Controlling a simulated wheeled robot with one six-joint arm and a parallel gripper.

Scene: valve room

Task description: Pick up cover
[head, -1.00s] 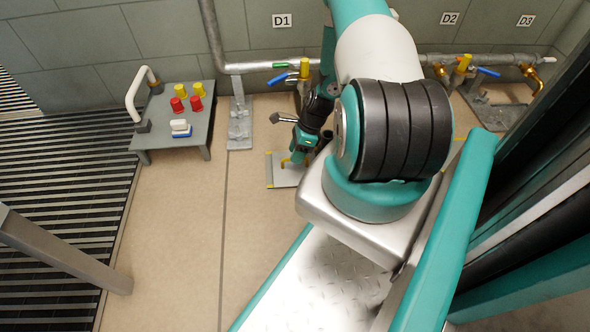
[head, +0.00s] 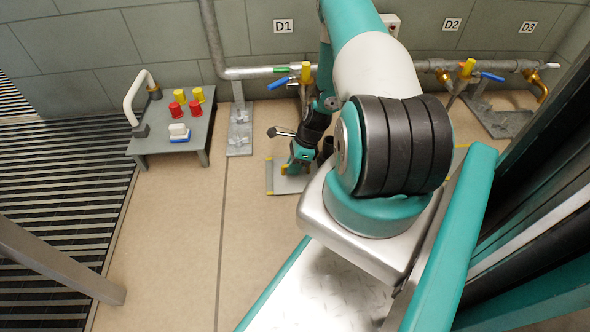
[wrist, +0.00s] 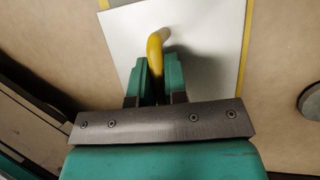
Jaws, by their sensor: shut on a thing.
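The cover (wrist: 205,35) is a flat pale grey plate with yellow edge strips and a curved yellow handle (wrist: 155,47). In the head view the cover (head: 276,184) lies at floor level below the D1 pipe, partly hidden by my arm. My gripper (wrist: 158,80) has its two green fingers on either side of the handle and is shut on it. In the head view my gripper (head: 292,170) is low over the plate, and the handle is hidden there. I cannot tell whether the plate is clear of the floor.
A grey bench (head: 165,143) at left carries red and yellow caps (head: 176,110), a blue-and-white block (head: 179,132) and a white curved handle (head: 136,98). A wall pipe (head: 250,72) with valves runs behind. Slatted grating (head: 60,190) lies far left. Floor between is clear.

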